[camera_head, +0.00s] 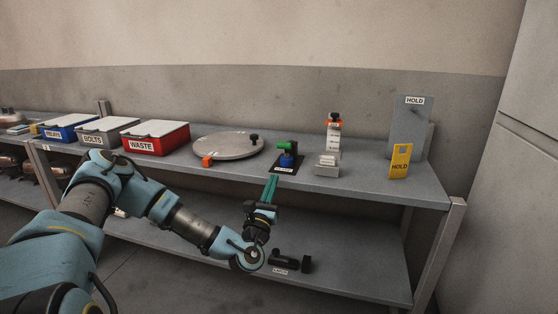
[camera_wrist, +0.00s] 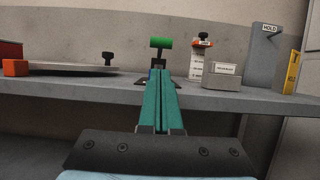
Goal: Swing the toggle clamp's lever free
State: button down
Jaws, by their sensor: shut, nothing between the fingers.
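The toggle clamp (camera_head: 288,160) stands on a black base plate on the upper shelf. It has a blue body and a green-ended lever (camera_head: 285,146). In the wrist view the lever's green bar (camera_wrist: 161,43) lies level across the top of a dark upright stem. My gripper (camera_head: 272,178) is in front of the clamp, with its teal fingers pointing at it. In the wrist view the gripper's fingers (camera_wrist: 160,72) lie together with nothing between them. Their tips sit below the green bar and hide most of the clamp's body. I cannot tell whether they touch it.
A round grey turntable (camera_head: 225,148) with an orange block (camera_head: 207,160) is left of the clamp. A grey block (camera_head: 327,170) and an orange-topped white post (camera_head: 334,140) stand to its right. Yellow (camera_head: 400,160) and grey HOLD plates (camera_head: 411,125) are farther right. A black fixture (camera_head: 290,260) sits on the lower shelf.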

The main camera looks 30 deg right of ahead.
jog(key=p+x, duration=0.3)
jog(key=x, duration=0.5)
jog(key=shift+w+d+r, duration=0.1)
jog(key=shift+d+r, duration=0.05)
jog(key=shift+x, duration=0.75)
jog(key=shift+p, duration=0.3)
